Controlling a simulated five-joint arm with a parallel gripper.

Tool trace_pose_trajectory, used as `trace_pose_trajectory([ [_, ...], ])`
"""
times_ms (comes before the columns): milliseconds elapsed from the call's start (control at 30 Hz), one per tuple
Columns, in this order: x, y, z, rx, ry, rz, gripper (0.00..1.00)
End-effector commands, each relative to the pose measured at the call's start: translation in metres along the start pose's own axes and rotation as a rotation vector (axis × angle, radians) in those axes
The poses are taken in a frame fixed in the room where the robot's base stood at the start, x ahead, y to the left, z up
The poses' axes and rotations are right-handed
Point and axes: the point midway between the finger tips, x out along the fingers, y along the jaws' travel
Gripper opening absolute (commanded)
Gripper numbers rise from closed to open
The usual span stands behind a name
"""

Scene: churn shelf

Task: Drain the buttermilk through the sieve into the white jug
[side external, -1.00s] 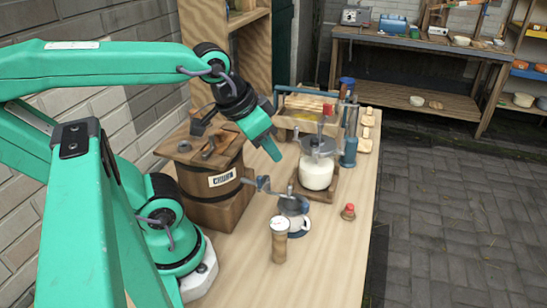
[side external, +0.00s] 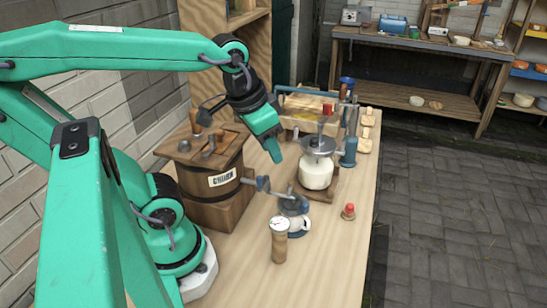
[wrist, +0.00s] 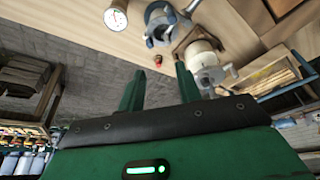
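The white jug (side external: 299,227) stands on the bench near its middle, and its blue rim shows in the wrist view (wrist: 160,40). The blue-grey sieve (side external: 292,204) sits over the jug's mouth. A glass jar (side external: 317,174) with white contents, a grey crank lid and a red knob stands upright on a wooden board behind the jug. It also shows in the wrist view (wrist: 203,57). My gripper (wrist: 160,88) is open and empty, with its two green fingers apart. In the side view it hangs above the bench, left of the jar (side external: 276,157).
A wooden churn (side external: 208,188) stands left of the jug. A dial-topped wooden cylinder (side external: 279,243) stands in front of the jug, and a small red-topped item (side external: 348,211) to its right. The front right bench is clear.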

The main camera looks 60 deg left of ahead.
Motion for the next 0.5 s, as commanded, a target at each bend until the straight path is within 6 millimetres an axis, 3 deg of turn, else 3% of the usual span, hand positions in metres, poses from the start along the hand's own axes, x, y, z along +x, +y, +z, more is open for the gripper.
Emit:
trace_pose_trajectory([
  [500, 0.017, -0.019, -0.012, -0.009, -0.484, 0.018, 0.34],
])
